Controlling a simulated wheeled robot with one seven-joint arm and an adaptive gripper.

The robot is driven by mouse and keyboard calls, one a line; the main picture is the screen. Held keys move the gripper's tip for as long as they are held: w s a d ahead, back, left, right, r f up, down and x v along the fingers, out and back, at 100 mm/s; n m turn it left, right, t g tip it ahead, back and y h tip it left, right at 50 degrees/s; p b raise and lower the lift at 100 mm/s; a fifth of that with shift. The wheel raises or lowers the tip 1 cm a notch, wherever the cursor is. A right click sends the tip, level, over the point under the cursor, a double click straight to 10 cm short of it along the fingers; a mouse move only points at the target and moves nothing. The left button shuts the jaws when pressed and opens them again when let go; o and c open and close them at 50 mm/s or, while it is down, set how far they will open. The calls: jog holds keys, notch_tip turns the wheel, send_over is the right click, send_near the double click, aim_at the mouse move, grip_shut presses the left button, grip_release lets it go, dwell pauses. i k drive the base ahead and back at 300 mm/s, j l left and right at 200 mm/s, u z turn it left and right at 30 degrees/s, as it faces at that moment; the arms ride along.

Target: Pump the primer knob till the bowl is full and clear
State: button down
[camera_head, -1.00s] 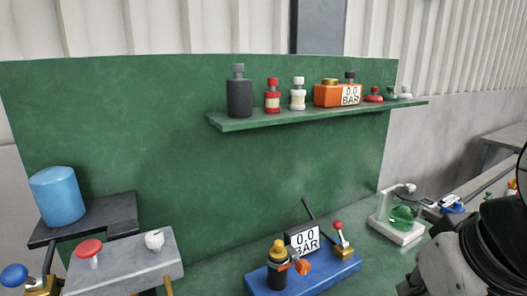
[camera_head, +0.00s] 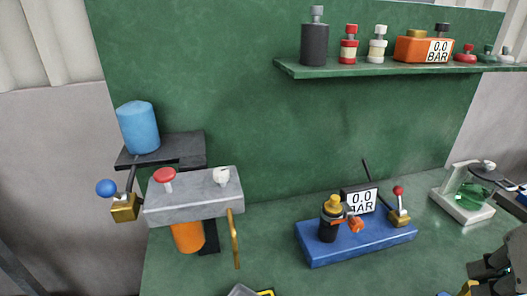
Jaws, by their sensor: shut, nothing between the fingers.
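A grey filter head (camera_head: 195,205) is mounted at the left of the green panel. A red mushroom-shaped knob (camera_head: 165,175), which looks like the primer knob, stands up on its top left. A small white knob (camera_head: 221,176) stands on its top right. An orange bowl (camera_head: 187,236) hangs under the head; its fill and clearness cannot be told. My gripper (camera_head: 486,270) shows only partly in the bottom right corner, dark, shut and empty, far to the right of the filter head.
A blue-ball lever on a brass valve (camera_head: 123,207) is left of the head, with a blue cylinder (camera_head: 138,127) behind. A brass lever (camera_head: 236,240) hangs at its right. A blue base (camera_head: 357,240) with a gauge stands mid-bench. A shelf (camera_head: 400,70) overhangs above.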

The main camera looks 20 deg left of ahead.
aim_at(164, 176)
jog(key=k+l+u, duration=0.1)
jog(key=u, duration=0.7)
jog(key=i+u, duration=0.1)
jog(key=u, duration=0.45)
